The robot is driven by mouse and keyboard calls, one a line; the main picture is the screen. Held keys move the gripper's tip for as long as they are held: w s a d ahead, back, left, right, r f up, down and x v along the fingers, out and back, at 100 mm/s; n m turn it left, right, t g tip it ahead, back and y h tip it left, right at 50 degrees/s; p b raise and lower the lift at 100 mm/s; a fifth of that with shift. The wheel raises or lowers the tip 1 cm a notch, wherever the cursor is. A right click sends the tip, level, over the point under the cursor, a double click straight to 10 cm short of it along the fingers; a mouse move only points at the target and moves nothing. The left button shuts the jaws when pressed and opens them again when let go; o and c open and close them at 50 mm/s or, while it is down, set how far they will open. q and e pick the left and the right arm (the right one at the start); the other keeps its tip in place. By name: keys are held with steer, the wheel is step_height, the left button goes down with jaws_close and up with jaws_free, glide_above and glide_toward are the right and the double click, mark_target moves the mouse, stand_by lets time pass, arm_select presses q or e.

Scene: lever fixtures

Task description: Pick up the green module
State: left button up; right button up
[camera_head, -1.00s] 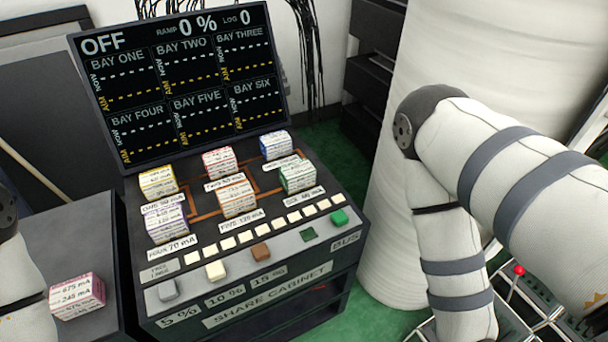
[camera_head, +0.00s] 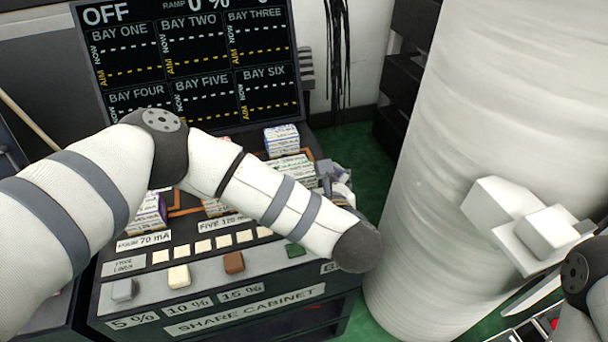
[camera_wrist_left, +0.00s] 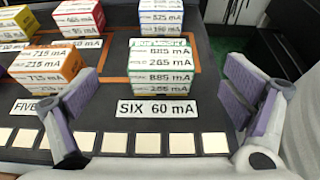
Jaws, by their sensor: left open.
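The green module (camera_wrist_left: 162,68) is a white-labelled block with a green top edge, standing behind the "SIX 60 mA" label (camera_wrist_left: 157,110) in the left wrist view. In the head view the green module (camera_head: 290,168) shows partly behind my left forearm. My left gripper (camera_head: 335,183) is at the right end of the bays, partly hidden by its own arm. In the left wrist view my left gripper (camera_wrist_left: 167,98) is open and empty, its purple-padded fingers to either side of the module's near face and apart from it. My right gripper does not show clearly.
The orange module (camera_wrist_left: 48,72) stands close to the left finger. The blue module (camera_head: 281,139) stands behind the green one. A row of cream buttons (camera_head: 202,246) runs along the cabinet front. The display (camera_head: 190,70) rises behind the bays and reads OFF.

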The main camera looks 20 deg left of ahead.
mark_target(299, 174)
arm_select(q)
steer(key=x, duration=0.4)
steer(key=f+x, duration=0.1)
steer(key=x, duration=0.3)
steer(key=shift+b, duration=0.4)
steer(key=shift+d, duration=0.1)
steer(key=c, duration=1.3)
